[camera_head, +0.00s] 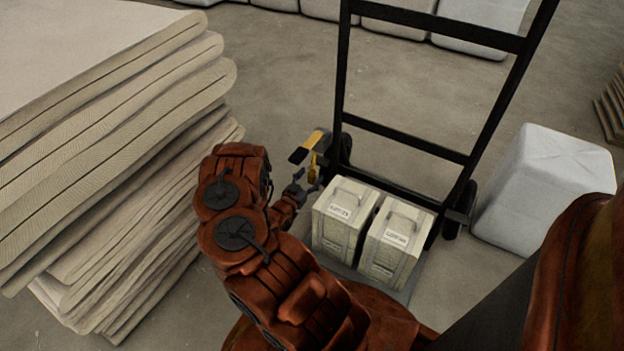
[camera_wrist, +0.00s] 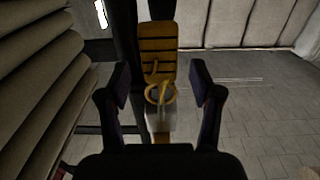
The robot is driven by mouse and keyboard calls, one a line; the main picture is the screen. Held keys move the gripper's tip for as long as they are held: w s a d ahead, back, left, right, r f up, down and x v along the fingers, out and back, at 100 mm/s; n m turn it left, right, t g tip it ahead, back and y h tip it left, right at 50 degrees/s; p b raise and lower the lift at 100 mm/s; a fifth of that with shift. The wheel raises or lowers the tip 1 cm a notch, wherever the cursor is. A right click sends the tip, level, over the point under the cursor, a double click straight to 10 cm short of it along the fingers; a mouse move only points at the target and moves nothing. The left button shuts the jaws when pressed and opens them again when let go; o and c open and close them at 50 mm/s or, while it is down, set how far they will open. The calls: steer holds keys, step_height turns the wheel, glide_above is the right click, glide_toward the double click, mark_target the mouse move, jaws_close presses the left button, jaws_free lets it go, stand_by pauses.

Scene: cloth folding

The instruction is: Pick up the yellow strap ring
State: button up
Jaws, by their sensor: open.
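The yellow strap ring (camera_wrist: 173,95) shows in the wrist view as a small loop at the lower end of a yellow ribbed strap piece (camera_wrist: 157,45). My gripper (camera_wrist: 160,80) is open, one finger on each side of the ring, with a gap to both and nothing held. How far the ring lies beyond the fingertips is hard to tell. In the head view, my gripper (camera_head: 304,183) is just below a yellow and black part (camera_head: 316,143) by the hand truck's left wheel; the ring itself is not clear there.
A tall stack of folded cloth (camera_head: 110,140) stands close on the left. The black hand truck (camera_head: 405,137) carries two pale boxes (camera_head: 343,218) right of my gripper. A white wrapped bale (camera_head: 540,190) sits farther right. Open floor lies behind the truck.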

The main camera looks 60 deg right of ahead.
steer(key=shift+d, duration=0.5)
jaws_close()
steer(key=shift+r, duration=0.1)
stand_by(0.3)
